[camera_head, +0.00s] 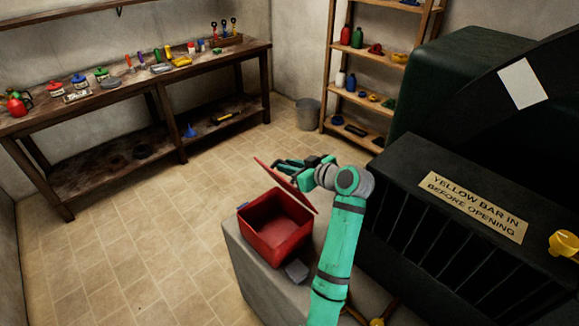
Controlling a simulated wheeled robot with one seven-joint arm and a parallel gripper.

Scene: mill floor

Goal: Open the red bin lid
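The red bin (275,232) sits on a grey block (240,262), its inside visible from above and looking empty. Its red lid (293,190) stands raised and tilted at the bin's far right side, seen nearly edge-on. My gripper (283,166) is at the upper part of the lid, on its far right side. The fingers overlap the lid's edge in this view. I cannot tell whether they touch it or how far apart they are.
A small grey piece (296,271) lies beside the bin. A dark machine (450,215) with a "YELLOW BAR IN BEFORE OPENING" sign stands close on the right. A cluttered workbench (120,85), a shelf (360,100) and a bucket (308,114) are behind. The tiled floor at left is clear.

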